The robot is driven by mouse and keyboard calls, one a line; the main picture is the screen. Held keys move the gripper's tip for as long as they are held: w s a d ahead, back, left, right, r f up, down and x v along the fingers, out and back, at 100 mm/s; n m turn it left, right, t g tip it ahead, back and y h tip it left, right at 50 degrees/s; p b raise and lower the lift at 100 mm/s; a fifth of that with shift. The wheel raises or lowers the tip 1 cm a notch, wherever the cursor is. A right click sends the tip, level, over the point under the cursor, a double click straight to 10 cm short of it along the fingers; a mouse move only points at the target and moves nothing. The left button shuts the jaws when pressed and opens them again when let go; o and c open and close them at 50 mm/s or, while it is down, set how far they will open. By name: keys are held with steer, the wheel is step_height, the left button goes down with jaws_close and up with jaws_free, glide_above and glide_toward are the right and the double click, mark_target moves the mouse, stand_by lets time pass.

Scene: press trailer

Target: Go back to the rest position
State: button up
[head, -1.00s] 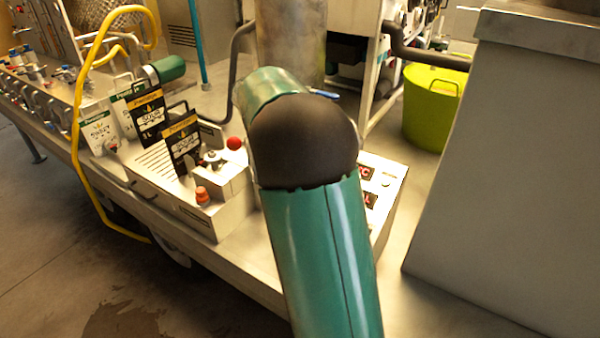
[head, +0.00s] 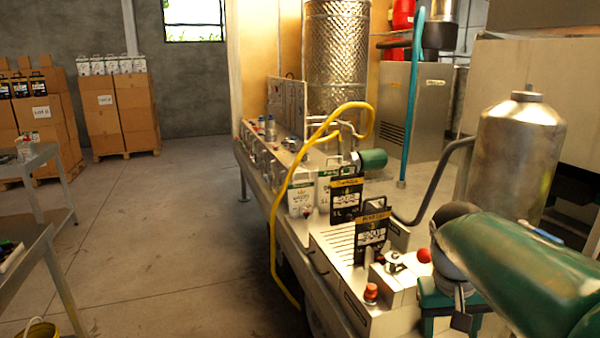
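My arm shows at the right of the head view as green links with a dark rounded joint (head: 455,218). One thick link runs from the lower right up to this joint, and a shorter green part shows below it. I cannot make out my gripper or its fingers. The arm covers part of the front right of the trailer deck. Two black pouches, one farther back (head: 346,199) and one nearer (head: 372,237), stand upright by the slotted filling unit (head: 335,255). A white pouch (head: 301,197) stands behind them.
A yellow hose (head: 274,240) hangs over the trailer's left edge. A steel tank (head: 515,150) stands close behind my arm. Metal tables (head: 30,240) stand at the left, with stacked cartons (head: 120,110) at the back. The concrete floor (head: 170,230) between tables and trailer is clear.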

steer(key=s+a+f+n+t+y, duration=0.1)
steer(key=s+a+t+y, duration=0.1)
steer(key=s+a+t, duration=0.3)
steer(key=shift+s+a+f+n, duration=0.3)
steer(key=shift+s+a, duration=1.95)
steer(key=shift+a, duration=0.5)
